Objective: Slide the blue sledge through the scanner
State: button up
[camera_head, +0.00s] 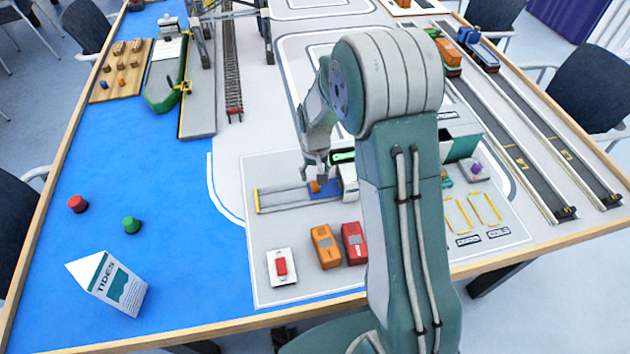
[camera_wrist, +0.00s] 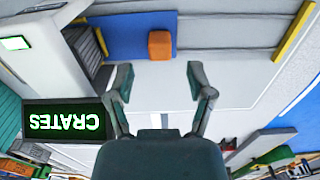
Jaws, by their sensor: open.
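The blue sledge (camera_head: 326,191) lies on the grey track (camera_head: 285,199), close against the left side of the scanner (camera_head: 349,182). In the wrist view the blue sledge (camera_wrist: 128,36) carries an orange block (camera_wrist: 160,45). Its end is by dark strips at the mouth of the white scanner (camera_wrist: 52,55); I cannot tell how far inside it reaches. A display reading "CRATES" (camera_wrist: 65,122) shows upside down. My gripper (camera_wrist: 160,84) is open and empty, with its fingertips apart from the block. In the head view my gripper (camera_head: 315,176) is just above the sledge; my arm hides part of the scanner.
A yellow bar (camera_head: 257,200) marks the track's left end. An orange vehicle (camera_head: 325,246), a red vehicle (camera_head: 355,243) and a red switch (camera_head: 281,267) stand in front. A teal bin (camera_head: 461,148) and a purple piece (camera_head: 476,168) are right of the scanner.

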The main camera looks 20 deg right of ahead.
notch_tip(320, 180, up, 8)
jog(key=shift+f, duration=0.15)
jog(key=shift+c, duration=0.3)
